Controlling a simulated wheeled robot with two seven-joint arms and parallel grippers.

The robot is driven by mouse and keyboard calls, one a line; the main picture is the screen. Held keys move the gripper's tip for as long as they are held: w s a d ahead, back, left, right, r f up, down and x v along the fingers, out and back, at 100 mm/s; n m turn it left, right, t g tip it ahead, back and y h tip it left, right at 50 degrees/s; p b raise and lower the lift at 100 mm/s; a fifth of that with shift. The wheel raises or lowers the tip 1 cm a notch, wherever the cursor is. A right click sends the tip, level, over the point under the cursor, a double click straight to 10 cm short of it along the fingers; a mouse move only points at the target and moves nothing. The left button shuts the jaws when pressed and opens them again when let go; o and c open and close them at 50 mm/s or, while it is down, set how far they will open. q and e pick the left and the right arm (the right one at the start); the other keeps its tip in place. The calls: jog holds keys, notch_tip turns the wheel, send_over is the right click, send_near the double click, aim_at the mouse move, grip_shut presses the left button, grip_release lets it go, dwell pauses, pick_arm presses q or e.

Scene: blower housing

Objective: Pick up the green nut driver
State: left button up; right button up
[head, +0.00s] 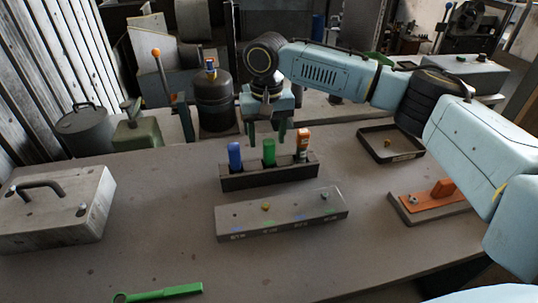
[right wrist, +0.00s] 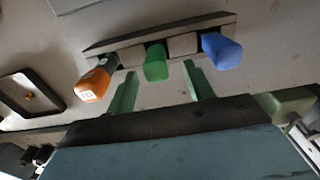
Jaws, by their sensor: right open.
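The green nut driver (head: 268,152) stands upright in the middle of a dark holder block (head: 240,182), between a blue-handled driver (head: 235,155) and an orange-handled driver (head: 302,143). Its green handle shows in the right wrist view (right wrist: 155,62); its lower part is hidden in the holder. My right gripper (head: 266,132) is open and empty, pointing down just above and behind the green handle. In the right wrist view its two green fingers (right wrist: 160,72) lie to either side of the green handle, apart from it. My left gripper is not in view.
A grey block with small fasteners (head: 281,213) lies in front of the holder. A black tray (head: 390,157) and an orange fixture (head: 437,197) are to the right. A grey case (head: 60,210) and a green wrench (head: 160,293) are left. The front middle is clear.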

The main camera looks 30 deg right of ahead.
jog(key=f, duration=0.3)
jog(key=shift+s+d+f+b, duration=0.2)
jog(key=shift+s+f+b, duration=0.1)
jog(key=shift+f, duration=0.3)
grip_shut()
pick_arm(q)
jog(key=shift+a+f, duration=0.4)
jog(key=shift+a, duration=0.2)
pick_arm(e)
jog(key=shift+r, duration=0.1)
